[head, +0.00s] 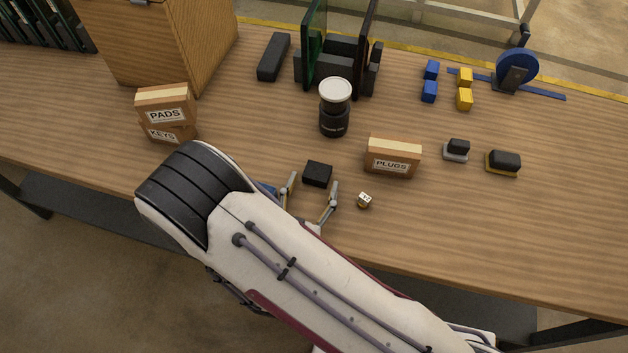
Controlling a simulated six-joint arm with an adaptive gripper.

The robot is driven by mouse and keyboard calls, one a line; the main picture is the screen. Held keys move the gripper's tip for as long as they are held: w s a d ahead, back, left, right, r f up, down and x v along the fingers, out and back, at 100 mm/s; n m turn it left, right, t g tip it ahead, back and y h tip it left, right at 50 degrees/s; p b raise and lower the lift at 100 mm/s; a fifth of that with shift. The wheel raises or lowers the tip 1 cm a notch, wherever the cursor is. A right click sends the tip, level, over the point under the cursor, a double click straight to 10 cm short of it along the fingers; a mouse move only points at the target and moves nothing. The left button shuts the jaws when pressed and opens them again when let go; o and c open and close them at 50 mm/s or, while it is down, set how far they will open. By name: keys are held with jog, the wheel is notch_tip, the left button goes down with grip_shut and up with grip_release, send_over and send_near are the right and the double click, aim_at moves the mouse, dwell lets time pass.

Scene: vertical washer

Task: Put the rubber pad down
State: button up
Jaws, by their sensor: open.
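The rubber pad appears to be the small black block (317,174) near the middle of the table, in front of the black jar. My gripper (312,184) is open, with one finger on the left and one on the right of the near side of the block. A gap shows between the block and each finger. The block looks to be resting on the tabletop, though its underside is hidden. My arm covers the table's front edge and most of the gripper's body. A bit of something blue (267,188) shows beside the left finger, mostly hidden.
A white-lidded black jar (334,117) stands behind the block. A PLUGS box (393,158) and a small die (364,200) are to the right. PADS (165,110) and KEYS (168,134) boxes are stacked left. The wooden table (500,230) is clear at front right.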

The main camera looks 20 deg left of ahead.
aim_at(309, 216)
jog(key=s, duration=0.3)
jog(key=shift+s+d+r, duration=0.15)
jog(key=shift+d+r, duration=0.1)
jog(key=shift+d, duration=0.15)
jog(key=shift+s+r, duration=0.15)
jog(key=shift+s, duration=1.05)
jog(key=shift+c, duration=0.7)
